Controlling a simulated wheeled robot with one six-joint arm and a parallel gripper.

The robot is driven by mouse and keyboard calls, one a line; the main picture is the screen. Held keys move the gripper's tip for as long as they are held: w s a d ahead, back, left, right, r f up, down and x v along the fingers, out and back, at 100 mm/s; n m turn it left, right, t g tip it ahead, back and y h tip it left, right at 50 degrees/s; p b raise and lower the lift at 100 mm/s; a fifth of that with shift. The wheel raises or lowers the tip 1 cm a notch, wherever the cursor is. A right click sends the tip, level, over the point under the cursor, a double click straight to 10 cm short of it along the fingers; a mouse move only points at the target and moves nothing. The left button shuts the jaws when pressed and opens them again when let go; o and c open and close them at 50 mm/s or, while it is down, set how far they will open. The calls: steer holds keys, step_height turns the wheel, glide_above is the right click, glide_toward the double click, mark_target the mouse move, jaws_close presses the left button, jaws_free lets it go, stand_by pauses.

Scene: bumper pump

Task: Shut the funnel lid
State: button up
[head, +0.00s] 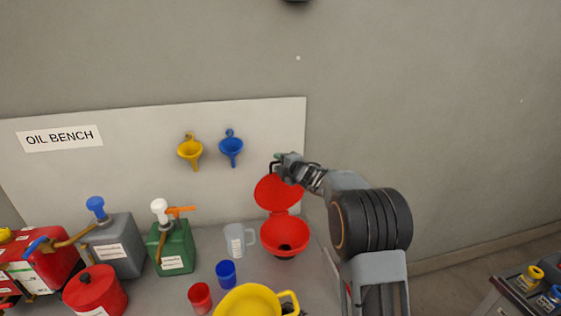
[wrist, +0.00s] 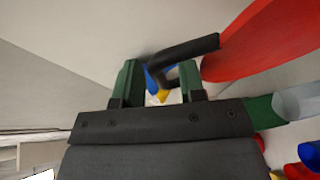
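The red funnel (head: 285,236) stands on the bench with its round red lid (head: 278,193) raised, upright and tilted back at the hinge. My gripper (head: 280,158) is at the lid's top edge, by its black handle (head: 273,167). In the wrist view the lid (wrist: 265,40) fills the upper right, and its bent black handle (wrist: 185,48) reaches across in front of my gripper (wrist: 160,82). The green fingers are apart, with part of the handle showing in the gap. I cannot tell whether either finger touches it.
A clear jug (head: 236,241), a blue cup (head: 226,274), a red cup (head: 200,298) and a yellow funnel (head: 245,303) crowd the bench left and front of the funnel. Yellow (head: 190,151) and blue (head: 231,149) funnels hang on the wall board. The wall right of my arm is bare.

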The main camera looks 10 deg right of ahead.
steer(key=shift+w+a, duration=0.1)
jaws_close()
stand_by(0.4)
